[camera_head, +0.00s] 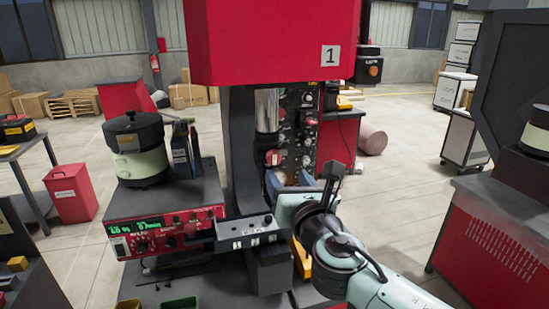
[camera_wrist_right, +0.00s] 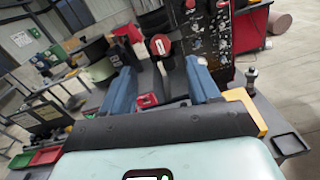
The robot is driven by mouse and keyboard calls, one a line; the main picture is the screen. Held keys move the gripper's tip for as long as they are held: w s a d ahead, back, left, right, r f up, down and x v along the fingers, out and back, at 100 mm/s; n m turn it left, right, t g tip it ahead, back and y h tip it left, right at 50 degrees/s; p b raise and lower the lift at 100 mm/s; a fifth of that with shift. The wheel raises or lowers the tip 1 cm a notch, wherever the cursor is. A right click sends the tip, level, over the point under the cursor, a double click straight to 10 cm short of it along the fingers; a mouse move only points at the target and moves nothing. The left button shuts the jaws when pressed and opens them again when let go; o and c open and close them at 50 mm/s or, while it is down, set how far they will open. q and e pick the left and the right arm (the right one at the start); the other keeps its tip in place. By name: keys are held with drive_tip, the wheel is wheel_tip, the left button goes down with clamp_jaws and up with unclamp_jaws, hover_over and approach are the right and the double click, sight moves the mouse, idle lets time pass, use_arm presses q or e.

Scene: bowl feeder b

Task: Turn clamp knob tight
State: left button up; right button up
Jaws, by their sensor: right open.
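A red knob with a pale face (camera_head: 273,157) sits on the front of the dark machine column, below the shiny cylinder; I take it to be the clamp knob. A red knob (camera_wrist_right: 160,46) also shows in the right wrist view, ahead of and between the blue fingertips. My right gripper (camera_head: 288,180) is just below and right of the knob in the head view. Its two blue fingers (camera_wrist_right: 161,82) stand apart with nothing held between them. I cannot tell how far the fingertips are from the knob. My left gripper is not in view.
A black and pale green bowl feeder (camera_head: 140,155) stands left on a red control box (camera_head: 165,232). A grey switch box (camera_head: 245,232) lies below my right gripper. A panel of knobs (camera_head: 298,130) is close behind it. The red press head (camera_head: 270,45) hangs above.

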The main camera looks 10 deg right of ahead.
sight(275, 158)
drive_tip(key=w+p, duration=0.1)
drive_tip(key=w, duration=0.9)
drive_tip(key=shift+p, duration=0.4)
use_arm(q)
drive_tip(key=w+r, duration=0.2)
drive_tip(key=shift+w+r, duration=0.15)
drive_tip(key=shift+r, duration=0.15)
use_arm(e)
drive_tip(key=shift+s, duration=0.1)
drive_tip(key=c, duration=1)
